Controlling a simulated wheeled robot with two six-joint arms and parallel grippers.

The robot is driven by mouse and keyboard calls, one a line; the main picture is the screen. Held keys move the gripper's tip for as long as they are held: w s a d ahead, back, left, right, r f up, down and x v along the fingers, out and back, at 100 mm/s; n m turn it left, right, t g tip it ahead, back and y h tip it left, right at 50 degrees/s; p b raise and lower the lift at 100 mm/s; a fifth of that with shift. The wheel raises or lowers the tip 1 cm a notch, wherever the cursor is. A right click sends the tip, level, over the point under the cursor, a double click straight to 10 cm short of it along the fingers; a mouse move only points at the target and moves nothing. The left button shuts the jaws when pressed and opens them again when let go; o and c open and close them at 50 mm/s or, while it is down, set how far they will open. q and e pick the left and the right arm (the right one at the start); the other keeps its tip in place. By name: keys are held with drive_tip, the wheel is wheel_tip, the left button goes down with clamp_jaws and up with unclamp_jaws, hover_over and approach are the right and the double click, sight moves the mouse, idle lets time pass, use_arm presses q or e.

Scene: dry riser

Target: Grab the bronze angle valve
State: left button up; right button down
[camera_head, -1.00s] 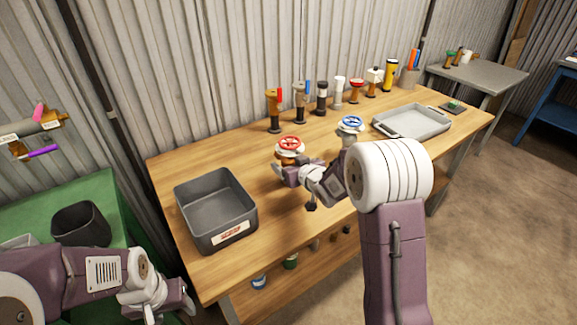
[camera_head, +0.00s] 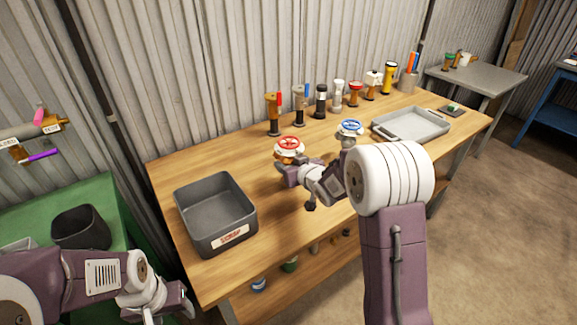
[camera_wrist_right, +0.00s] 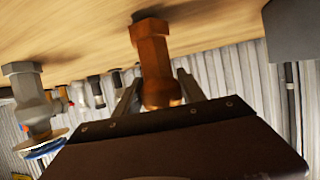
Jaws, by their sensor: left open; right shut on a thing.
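The bronze angle valve (camera_head: 289,157), with a red handwheel on top, is upright at the middle of the wooden workbench. My right gripper (camera_head: 287,174) is shut on its body from the front. In the right wrist view, which is upside down, the bronze body (camera_wrist_right: 153,68) is between the two fingers, its hexagonal foot close to the wood; I cannot tell whether it touches. The handwheel is hidden there. My left gripper (camera_head: 172,303) is open and empty at the lower left, in front of the green table.
A dark grey bin (camera_head: 215,213) is left of the valve. A grey valve with a blue handwheel (camera_head: 350,127) stands to the right, and a grey tray (camera_head: 411,124) beyond it. Several fittings line the bench's back edge. Bare wood lies between bin and valve.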

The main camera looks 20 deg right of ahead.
drive_tip(key=r, duration=0.2)
drive_tip(key=r+p, duration=0.1)
drive_tip(key=r, duration=0.1)
drive_tip(key=shift+w+d, duration=0.15)
drive_tip(key=shift+d, duration=0.05)
drive_tip(key=w+d+r+p, duration=0.5)
drive_tip(key=d+r+p, duration=0.1)
drive_tip(key=d, duration=0.4)
drive_tip(key=shift+p, duration=0.4)
